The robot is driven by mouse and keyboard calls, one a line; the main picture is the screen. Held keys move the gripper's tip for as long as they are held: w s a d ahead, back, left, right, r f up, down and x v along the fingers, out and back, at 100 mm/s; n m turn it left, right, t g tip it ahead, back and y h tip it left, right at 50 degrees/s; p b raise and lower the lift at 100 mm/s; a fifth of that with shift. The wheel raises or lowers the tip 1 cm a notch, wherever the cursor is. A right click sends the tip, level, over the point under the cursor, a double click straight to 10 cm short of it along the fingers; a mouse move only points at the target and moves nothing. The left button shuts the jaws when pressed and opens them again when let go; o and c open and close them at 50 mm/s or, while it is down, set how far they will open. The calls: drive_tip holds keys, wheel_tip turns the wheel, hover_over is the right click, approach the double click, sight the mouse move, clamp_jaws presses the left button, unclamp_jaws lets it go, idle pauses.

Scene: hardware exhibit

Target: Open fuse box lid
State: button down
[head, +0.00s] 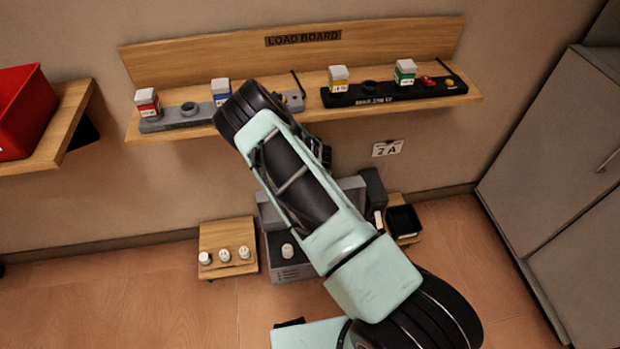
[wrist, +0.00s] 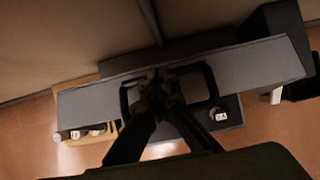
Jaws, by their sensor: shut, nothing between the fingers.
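The fuse box (head: 291,272) is a grey box low at the wall, with a white fuse (head: 287,250) in its dark interior. Its grey lid (head: 352,184) shows behind my arm and looks raised at the back; its exact angle is unclear. In the wrist view the lid (wrist: 262,66) is a wide grey slab with a black loop handle (wrist: 214,80). My gripper (wrist: 160,78) is shut and empty, its fingertips at the handle loop. I cannot tell whether they touch it. The white fuse (wrist: 221,115) also shows below the lid. In the head view my arm hides my gripper.
A wooden block with white fuses (head: 228,250) stands left of the box, and a black tray (head: 403,221) right of it. The load board shelf (head: 310,113) hangs above. A red bin (head: 22,112) is at left, a grey cabinet (head: 555,150) at right.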

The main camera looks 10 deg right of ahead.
drive_tip(key=shift+w+r, duration=0.15)
drive_tip(key=shift+w, duration=0.15)
drive_tip(key=v, duration=1.2)
drive_tip(key=shift+s, duration=0.3)
